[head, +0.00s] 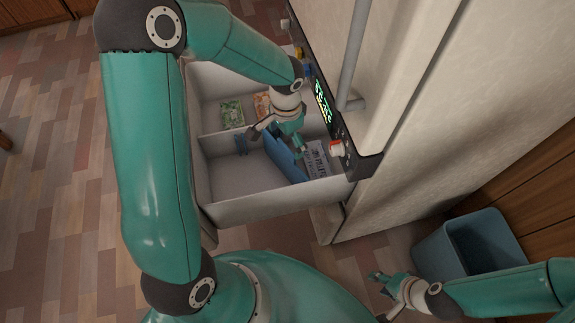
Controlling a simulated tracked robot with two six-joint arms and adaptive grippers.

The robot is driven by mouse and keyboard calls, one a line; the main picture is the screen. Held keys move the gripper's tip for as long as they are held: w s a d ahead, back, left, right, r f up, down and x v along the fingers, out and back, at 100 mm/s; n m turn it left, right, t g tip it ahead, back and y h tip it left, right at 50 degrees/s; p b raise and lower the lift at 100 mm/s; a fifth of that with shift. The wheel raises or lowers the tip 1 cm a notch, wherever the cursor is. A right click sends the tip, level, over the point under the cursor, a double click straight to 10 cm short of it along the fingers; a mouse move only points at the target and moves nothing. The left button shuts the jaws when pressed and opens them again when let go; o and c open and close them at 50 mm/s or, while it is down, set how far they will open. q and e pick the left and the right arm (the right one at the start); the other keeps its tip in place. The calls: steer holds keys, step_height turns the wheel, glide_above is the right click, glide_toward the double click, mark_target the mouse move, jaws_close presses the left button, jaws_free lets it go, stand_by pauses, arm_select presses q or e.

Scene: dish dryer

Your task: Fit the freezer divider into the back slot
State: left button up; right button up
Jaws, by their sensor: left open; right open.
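The freezer drawer (270,211) is pulled out from the pale fridge. A blue divider panel (287,162) stands inside it, in the near compartment, leaning or angled. My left gripper (277,143) is open over the drawer, just above the panel's top edge. It partly covers the panel's upper end, and I cannot tell whether it touches. I cannot make out the slots clearly. My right gripper (379,293) is open and empty, low, outside the drawer.
A green packet (232,113) and an orange packet (262,105) lie in the far compartment. A white printed packet (318,158) lies beside the blue panel. The fridge door handle (352,60) rises close to my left arm. A grey-blue bin (455,247) stands at lower right.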

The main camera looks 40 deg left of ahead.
mark_target(286, 147)
arm_select(q)
steer(key=shift+w+a+f+b, duration=0.1)
steer(key=shift+f+b, duration=0.1)
steer(key=shift+f, duration=1.15)
steer(key=shift+w+a+f+b, duration=0.1)
steer(key=shift+f+b, duration=0.05)
steer(key=shift+f, duration=1.15)
steer(key=shift+c, duration=0.3)
steer(key=c, duration=1.6)
steer(key=shift+o, duration=0.2)
steer(key=shift+r, duration=0.15)
